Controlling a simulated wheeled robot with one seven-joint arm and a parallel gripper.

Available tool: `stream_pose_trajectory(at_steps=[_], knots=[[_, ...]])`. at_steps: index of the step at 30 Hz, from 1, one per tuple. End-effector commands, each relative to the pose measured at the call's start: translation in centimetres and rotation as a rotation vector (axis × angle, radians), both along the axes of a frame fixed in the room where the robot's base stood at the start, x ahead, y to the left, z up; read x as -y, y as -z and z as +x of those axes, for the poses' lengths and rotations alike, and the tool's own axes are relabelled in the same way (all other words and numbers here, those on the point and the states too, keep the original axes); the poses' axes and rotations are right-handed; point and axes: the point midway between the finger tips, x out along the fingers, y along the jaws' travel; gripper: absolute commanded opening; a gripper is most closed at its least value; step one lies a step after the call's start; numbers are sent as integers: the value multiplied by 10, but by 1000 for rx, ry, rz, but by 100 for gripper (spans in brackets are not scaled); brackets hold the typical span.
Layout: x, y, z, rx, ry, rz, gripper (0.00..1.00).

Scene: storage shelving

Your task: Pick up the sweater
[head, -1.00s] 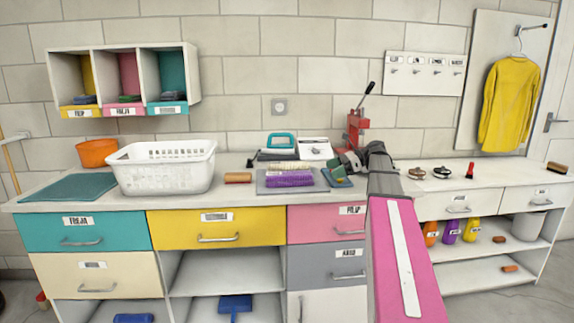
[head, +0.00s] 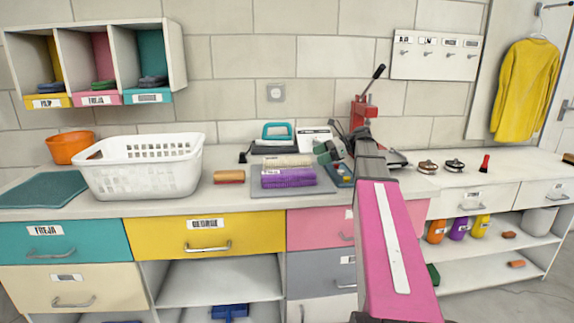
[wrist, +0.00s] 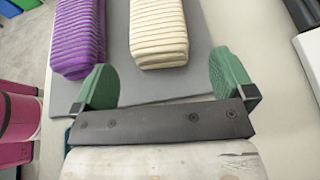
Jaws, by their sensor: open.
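A purple folded ribbed knit (head: 288,178) and a cream folded ribbed knit (head: 287,161) lie on a grey board on the counter. The purple knit (wrist: 78,38) and the cream knit (wrist: 158,32) also show side by side in the wrist view. A yellow sweater (head: 526,90) hangs on a hanger at the far right. My gripper (head: 328,153) is just right of the folded knits. In the wrist view my gripper (wrist: 165,78) has its green fingers wide apart, with nothing between them; the knits lie beyond the fingertips.
A white basket (head: 145,178), an orange bowl (head: 69,147) and a brush (head: 229,177) stand left of the grey board (head: 263,192). An iron (head: 278,137) is behind it. A red press (head: 362,110) stands behind my arm. Drawers are below the counter.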

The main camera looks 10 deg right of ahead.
Motion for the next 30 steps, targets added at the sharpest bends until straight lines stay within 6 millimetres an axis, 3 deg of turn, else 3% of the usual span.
stream_pose_trajectory(at_steps=[3,11,19,27,30], knots=[[-16,7,0,-1,-1,0,100],[-32,13,1,0,0,0,100],[-66,25,3,0,-1,0,100],[-70,27,4,0,1,0,100],[-69,27,4,0,0,0,67]])
